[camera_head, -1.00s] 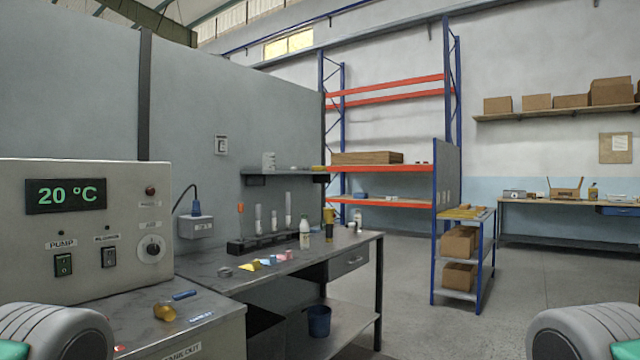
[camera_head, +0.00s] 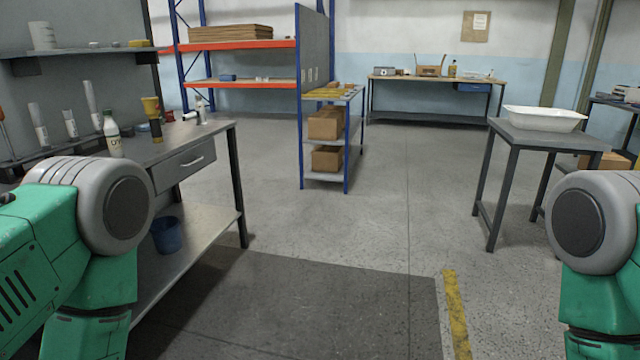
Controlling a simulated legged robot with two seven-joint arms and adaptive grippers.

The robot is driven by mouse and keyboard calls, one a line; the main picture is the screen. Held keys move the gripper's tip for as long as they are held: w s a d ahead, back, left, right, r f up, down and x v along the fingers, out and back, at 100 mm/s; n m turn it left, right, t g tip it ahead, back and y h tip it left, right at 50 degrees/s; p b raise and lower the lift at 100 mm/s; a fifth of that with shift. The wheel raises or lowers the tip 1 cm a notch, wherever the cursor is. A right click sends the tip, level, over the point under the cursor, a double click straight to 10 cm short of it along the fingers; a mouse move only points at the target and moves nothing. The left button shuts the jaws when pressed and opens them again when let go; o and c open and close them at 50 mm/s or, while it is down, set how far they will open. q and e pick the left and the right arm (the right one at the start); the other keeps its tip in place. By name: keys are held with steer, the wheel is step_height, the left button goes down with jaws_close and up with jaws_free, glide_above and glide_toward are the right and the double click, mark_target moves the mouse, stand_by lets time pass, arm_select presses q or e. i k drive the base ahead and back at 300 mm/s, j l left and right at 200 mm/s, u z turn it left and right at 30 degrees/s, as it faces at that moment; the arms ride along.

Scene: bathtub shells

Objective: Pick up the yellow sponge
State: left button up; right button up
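I cannot make out the yellow sponge for certain. A small yellow item (camera_head: 138,43) lies near the right end of the grey wall shelf at the upper left, but it is too small to identify. My left and right arm links show at the lower left and lower right in green and grey. Both grippers are out of view.
A workbench (camera_head: 185,141) with bottles stands at the left, a blue bucket (camera_head: 166,235) on its lower shelf. A blue-framed rack (camera_head: 350,140) holds cardboard boxes (camera_head: 326,124). A white tub (camera_head: 545,118) sits on a dark table (camera_head: 515,135) at right. The middle floor is clear.

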mark_target(141, 43)
steer(key=i+z, duration=0.35)
steer(key=i, duration=1.65)
steer(key=i+u, duration=0.25)
steer(key=i, duration=0.4)
steer(key=i+l+u, duration=0.2)
steer(key=i, duration=0.45)
steer(key=i+l+u, duration=0.1)
steer(key=i+u, duration=0.15)
steer(key=i, duration=0.4)
steer(key=i+l+u, duration=0.1)
steer(key=i+u, duration=0.3)
steer(key=i, duration=1.85)
steer(key=i+u, duration=0.4)
steer(key=i+l+u, duration=0.1)
steer(key=i+u, duration=0.3)
steer(key=i+l+u, duration=0.25)
steer(key=i+u, duration=0.15)
steer(key=i, duration=0.1)
